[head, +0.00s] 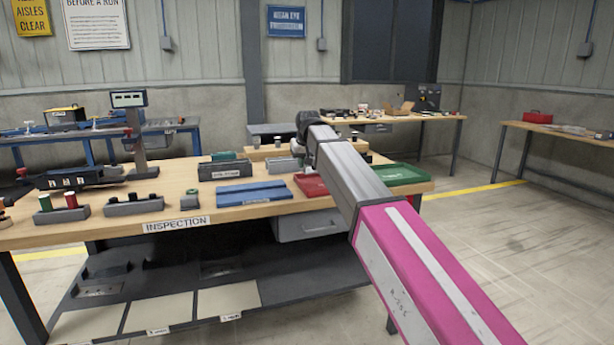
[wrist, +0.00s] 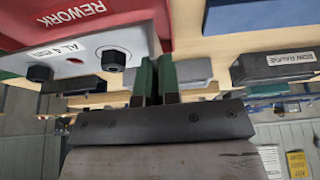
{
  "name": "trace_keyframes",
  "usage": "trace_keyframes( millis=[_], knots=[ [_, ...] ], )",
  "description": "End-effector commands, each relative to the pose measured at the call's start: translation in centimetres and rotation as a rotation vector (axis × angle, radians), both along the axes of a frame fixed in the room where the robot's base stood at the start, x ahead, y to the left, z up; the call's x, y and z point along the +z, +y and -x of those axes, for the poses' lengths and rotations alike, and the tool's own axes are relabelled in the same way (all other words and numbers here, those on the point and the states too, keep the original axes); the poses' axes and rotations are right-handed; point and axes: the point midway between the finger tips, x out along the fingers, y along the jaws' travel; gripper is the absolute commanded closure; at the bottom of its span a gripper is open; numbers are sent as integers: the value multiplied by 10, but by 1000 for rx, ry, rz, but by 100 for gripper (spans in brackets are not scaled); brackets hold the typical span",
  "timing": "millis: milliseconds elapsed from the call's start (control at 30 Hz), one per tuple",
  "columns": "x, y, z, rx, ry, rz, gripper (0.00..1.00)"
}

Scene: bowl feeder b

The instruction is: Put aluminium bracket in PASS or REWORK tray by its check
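The aluminium bracket (wrist: 92,58) is a light grey plate with an "AL 4 mm" label and two black round fittings. In the wrist view it lies across the red REWORK tray (wrist: 135,12), at upper left. I cannot tell whether it rests on the tray or hangs just above it. My gripper (wrist: 158,62) has two green fingers with a narrow gap between them. Their tips are close to the bracket's right end; whether they grip it is unclear. In the head view the red tray (head: 310,184) is partly behind my arm, and the green tray (head: 405,174) is to its right.
The inspection bench (head: 130,228) also holds a blue block (head: 253,192), a dark labelled box (head: 224,170) and grey holders with red and green pieces (head: 62,209) at left. A scale display stands on a post (head: 130,99). The floor at right is clear.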

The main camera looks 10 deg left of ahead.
Motion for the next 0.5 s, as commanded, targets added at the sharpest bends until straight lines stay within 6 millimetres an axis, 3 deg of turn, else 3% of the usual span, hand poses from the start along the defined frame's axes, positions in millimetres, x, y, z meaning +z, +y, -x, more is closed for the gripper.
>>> trace_keyframes(
  millis=[267,500],
  knots=[
    [-13,-13,0,2,-1,-1,100],
    [-43,-13,0,1,0,0,100]
  ],
)
